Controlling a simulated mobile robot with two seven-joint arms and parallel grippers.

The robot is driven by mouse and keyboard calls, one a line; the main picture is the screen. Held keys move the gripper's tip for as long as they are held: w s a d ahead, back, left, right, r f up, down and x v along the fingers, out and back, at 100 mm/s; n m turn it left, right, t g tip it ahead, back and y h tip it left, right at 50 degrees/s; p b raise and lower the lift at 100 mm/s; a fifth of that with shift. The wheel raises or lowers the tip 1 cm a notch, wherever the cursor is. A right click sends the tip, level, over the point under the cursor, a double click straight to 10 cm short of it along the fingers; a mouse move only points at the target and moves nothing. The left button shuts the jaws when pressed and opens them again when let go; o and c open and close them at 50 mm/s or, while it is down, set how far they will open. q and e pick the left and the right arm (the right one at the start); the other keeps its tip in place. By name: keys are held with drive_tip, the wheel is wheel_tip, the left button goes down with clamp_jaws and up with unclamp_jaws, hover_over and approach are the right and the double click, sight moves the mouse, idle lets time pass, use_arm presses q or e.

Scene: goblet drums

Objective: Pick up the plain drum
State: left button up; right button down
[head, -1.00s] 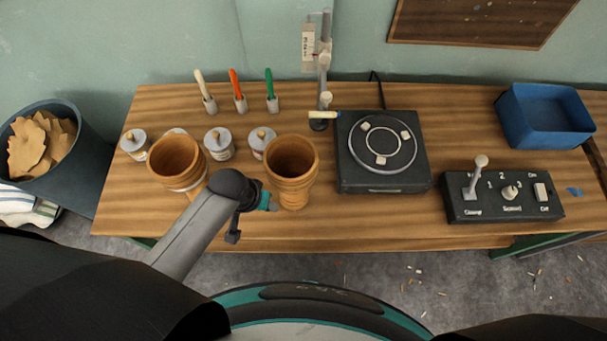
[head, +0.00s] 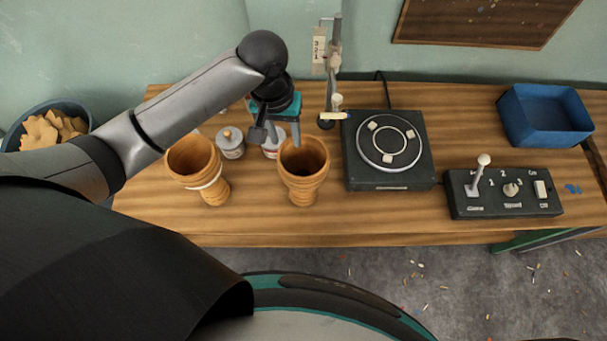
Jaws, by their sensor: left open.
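Two wooden goblet drums stand upright on the bench. The right one (head: 303,183) looks plain, with turned ridges and a dark open mouth. The left one (head: 207,187) has a pale band around its body. My left gripper (head: 284,137) is open and points down, above and just behind the plain drum's mouth. A grey finger overlaps the drum's far rim in the picture; I cannot tell whether it touches. My right gripper is not in view.
A black turntable box (head: 390,178) stands close to the right of the plain drum, with a metal stand (head: 333,70) behind. A lever control box (head: 503,205) and blue tray (head: 543,115) are farther right. The bench front is clear.

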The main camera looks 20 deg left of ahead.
use_arm(q)
wheel_tip(320, 180, up, 3)
drive_tip(key=w+a+n, duration=0.1)
drive_tip(key=a, duration=0.2)
drive_tip(key=b, duration=0.1)
hover_over(279, 155)
drive_tip(key=shift+g+y, duration=0.3)
drive_tip(key=shift+y, duration=0.1)
drive_tip(key=f, duration=0.9)
drive_tip(key=shift+s, duration=0.25)
drive_tip(key=shift+f, duration=0.85)
drive_tip(key=f, duration=0.3)
drive_tip(key=f+b, duration=0.1)
drive_tip(key=shift+w+f, duration=0.3)
drive_tip(key=shift+f, duration=0.1)
clamp_jaws()
